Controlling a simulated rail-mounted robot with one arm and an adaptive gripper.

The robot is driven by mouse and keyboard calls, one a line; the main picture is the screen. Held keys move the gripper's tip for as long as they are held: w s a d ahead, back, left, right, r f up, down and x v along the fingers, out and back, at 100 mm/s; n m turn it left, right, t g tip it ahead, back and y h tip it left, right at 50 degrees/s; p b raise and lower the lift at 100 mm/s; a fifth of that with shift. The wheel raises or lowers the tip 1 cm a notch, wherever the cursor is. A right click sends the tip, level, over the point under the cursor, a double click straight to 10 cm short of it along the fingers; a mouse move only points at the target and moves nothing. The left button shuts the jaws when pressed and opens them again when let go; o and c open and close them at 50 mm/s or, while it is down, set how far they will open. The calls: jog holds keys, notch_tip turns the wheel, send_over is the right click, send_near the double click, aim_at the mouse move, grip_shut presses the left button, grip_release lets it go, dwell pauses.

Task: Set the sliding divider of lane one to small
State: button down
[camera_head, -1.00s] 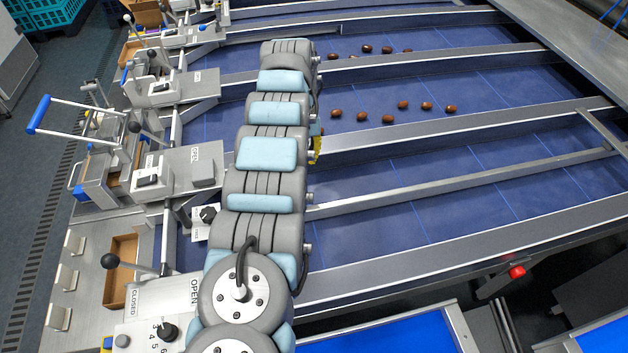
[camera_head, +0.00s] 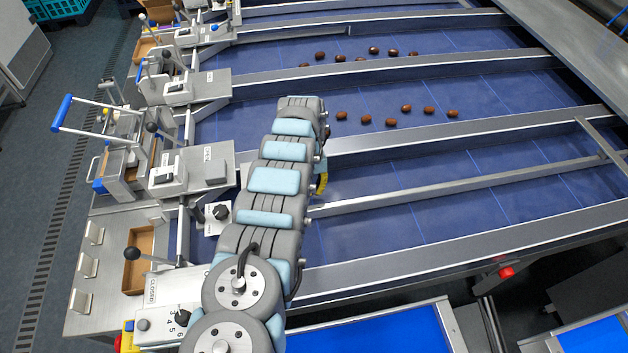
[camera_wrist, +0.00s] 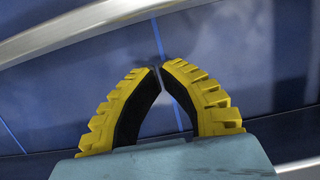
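A narrow metal bar (camera_head: 470,178) runs lengthwise inside the nearest blue lane (camera_head: 400,238) and looks like the sliding divider. I cannot read a lane number or size mark on it. My gripper (camera_wrist: 161,66) has yellow ribbed fingers with dark inner pads. Its tips are nearly together, with no object visible between them, over a blue belt surface. A silver rail (camera_wrist: 70,34) crosses the top left of the wrist view; I cannot tell whether it is the divider. In the head view, only a yellow bit of the gripper (camera_head: 321,184) shows beyond my arm, near the bar's left end.
Several brown dates (camera_head: 406,109) lie in the lanes farther back. Metal lane walls (camera_head: 450,235) separate the belts. A knob panel (camera_head: 165,322), levers and a wooden bin (camera_head: 139,262) stand at the left. A red button (camera_head: 507,272) sits on the front edge.

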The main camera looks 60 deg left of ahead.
jog(key=shift+s+d+r+p, duration=0.2)
jog(key=shift+d+p, duration=0.25)
jog(key=shift+p, duration=0.8)
jog(key=shift+s+d+r+p, duration=0.15)
jog(key=shift+d+p, duration=0.3)
jog(key=shift+p, duration=0.75)
jog(key=shift+s+d+f+p, duration=0.3)
jog(key=shift+d+p, duration=0.25)
jog(key=shift+p, duration=0.35)
jog(key=shift+w, duration=0.1)
